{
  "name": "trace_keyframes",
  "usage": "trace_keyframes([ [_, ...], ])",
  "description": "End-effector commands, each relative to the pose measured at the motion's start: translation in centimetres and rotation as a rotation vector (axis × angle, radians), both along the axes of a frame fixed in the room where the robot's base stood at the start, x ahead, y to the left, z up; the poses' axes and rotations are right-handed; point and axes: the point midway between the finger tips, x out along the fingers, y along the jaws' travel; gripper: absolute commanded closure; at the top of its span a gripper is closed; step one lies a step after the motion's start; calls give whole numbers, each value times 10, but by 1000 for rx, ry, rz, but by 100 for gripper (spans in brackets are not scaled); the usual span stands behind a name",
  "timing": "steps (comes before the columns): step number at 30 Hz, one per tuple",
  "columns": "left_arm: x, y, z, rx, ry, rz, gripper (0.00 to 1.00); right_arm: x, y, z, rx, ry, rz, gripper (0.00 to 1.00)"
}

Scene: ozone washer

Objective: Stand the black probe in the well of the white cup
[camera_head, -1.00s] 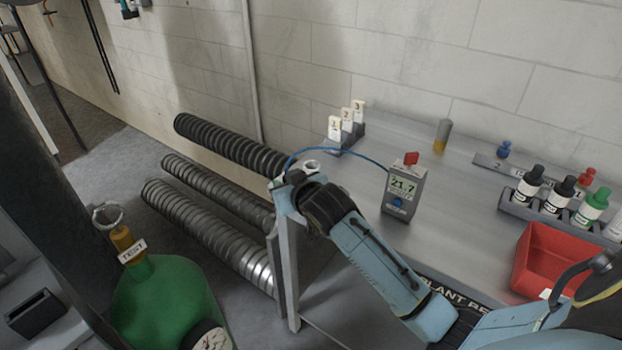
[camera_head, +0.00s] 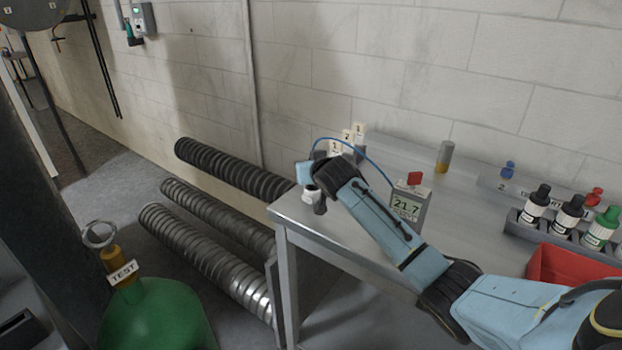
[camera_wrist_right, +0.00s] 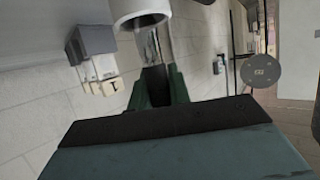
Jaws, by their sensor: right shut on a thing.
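The white cup (camera_head: 311,193) is near the left corner of the bench in the head view, partly hidden by my right gripper. A white rim, apparently the cup (camera_wrist_right: 140,10), shows at the top of the right wrist view, just beyond the fingertips. My right gripper (camera_wrist_right: 160,88) is shut on a dark narrow thing, apparently the black probe (camera_wrist_right: 155,84). The blue cable from the meter (camera_head: 408,205), which reads 21.7, arches to my right wrist. The probe's far end is unclear, so I cannot tell whether it is inside the well. My left gripper is out of view.
White numbered blocks (camera_head: 347,138) stand behind my right wrist. A grey-and-amber cylinder (camera_head: 444,157), a rack of bottles (camera_head: 565,232) and a red bin (camera_head: 560,262) are to the right. Ribbed hoses (camera_head: 215,240) and a green tank (camera_head: 155,318) are left of the bench (camera_head: 300,222).

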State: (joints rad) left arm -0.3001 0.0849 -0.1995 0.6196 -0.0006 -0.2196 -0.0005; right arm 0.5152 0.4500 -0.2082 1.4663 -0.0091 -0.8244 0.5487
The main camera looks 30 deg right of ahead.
Motion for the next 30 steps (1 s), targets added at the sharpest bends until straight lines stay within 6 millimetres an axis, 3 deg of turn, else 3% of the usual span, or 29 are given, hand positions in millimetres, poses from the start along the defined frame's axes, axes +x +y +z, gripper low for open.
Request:
trace_keyframes([
  [1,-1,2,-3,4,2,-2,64,0,0,-12,0,4,0,100],
  [6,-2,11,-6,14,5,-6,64,0,0,-30,-1,1,0,100],
  [17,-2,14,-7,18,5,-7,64,0,0,-33,0,0,1,100],
  [18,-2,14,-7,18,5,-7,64,0,0,-33,0,0,1,79],
  [22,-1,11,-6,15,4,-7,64,0,0,-33,0,0,1,62],
  [30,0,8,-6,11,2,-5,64,0,0,-32,-1,0,1,59],
])
